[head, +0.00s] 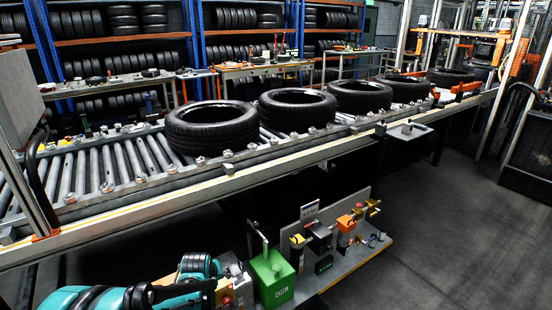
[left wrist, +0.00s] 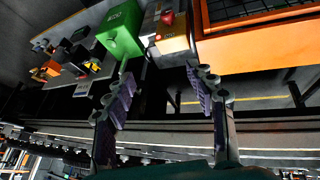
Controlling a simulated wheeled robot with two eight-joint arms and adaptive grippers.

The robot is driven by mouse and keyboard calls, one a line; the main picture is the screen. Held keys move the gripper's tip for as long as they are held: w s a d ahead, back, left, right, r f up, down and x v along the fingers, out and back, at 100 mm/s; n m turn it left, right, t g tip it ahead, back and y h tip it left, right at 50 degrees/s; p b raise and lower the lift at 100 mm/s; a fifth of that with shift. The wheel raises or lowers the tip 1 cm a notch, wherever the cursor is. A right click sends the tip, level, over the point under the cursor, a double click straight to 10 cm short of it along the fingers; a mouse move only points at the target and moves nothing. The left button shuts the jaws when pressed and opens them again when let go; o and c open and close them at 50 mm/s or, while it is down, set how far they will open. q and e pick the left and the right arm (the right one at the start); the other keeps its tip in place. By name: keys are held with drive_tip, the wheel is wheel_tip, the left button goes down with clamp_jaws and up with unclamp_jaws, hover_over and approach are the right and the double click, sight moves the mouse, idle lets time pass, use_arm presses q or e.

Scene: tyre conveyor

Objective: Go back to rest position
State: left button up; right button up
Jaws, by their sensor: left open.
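My left gripper (left wrist: 160,80) shows in the left wrist view with its two purple-padded fingers spread wide apart and nothing between them. A teal and black arm of mine (head: 190,275) reaches in at the bottom left of the head view, below the conveyor; I cannot make out its fingers there. The green box (head: 271,277) stands just right of this arm in the head view. It also shows beyond the fingers in the left wrist view (left wrist: 121,30). My right gripper is in neither view.
The roller conveyor (head: 100,172) carries several black tyres (head: 212,125) in a row. A low shelf (head: 345,262) holds tools and small devices. An orange-rimmed wire basket (left wrist: 255,45) is at the wrist view's upper right. Open floor (head: 440,230) lies to the right.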

use_arm(q)
drive_tip(key=s+d+r+m, duration=0.1)
drive_tip(key=s+r+m, duration=0.2)
drive_tip(key=s+r, duration=1)
drive_tip(key=s+d+m+t, duration=0.1)
drive_tip(key=s+m, duration=0.1)
drive_tip(key=s, duration=1.1)
